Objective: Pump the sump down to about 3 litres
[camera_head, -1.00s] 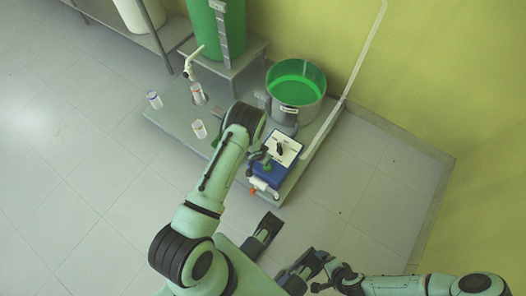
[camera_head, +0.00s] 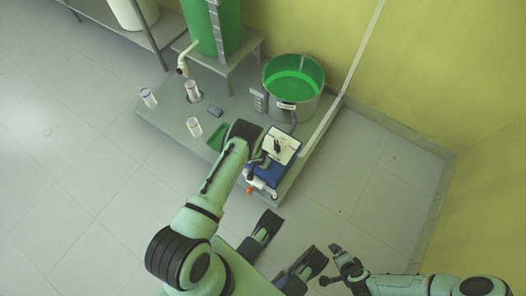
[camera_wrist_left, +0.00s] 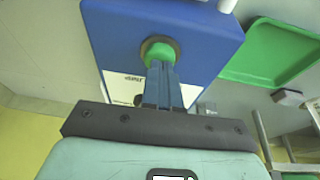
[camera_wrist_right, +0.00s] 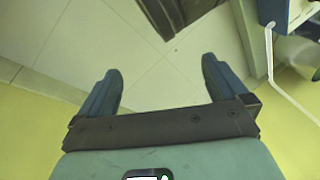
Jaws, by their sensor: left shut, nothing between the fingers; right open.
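The sump, a round metal tub (camera_head: 309,106) with green liquid (camera_head: 293,84) inside, stands on the low grey platform near the wall; I cannot read its level. A blue pump box (camera_head: 266,176) with a white top panel and black dial (camera_head: 278,147) stands in front of it. My left gripper (camera_head: 257,163) is at the box's near left side. In the left wrist view its shut, empty fingers (camera_wrist_left: 162,72) point at a green round knob (camera_wrist_left: 159,54) on the blue box; contact is unclear. My right gripper (camera_wrist_right: 162,85) is open and empty, away from the pump.
A green tank (camera_head: 216,25) stands on a stand behind, with a white spout (camera_head: 183,62). A pale pipe (camera_head: 350,75) runs up the wall. Floor at left is clear.

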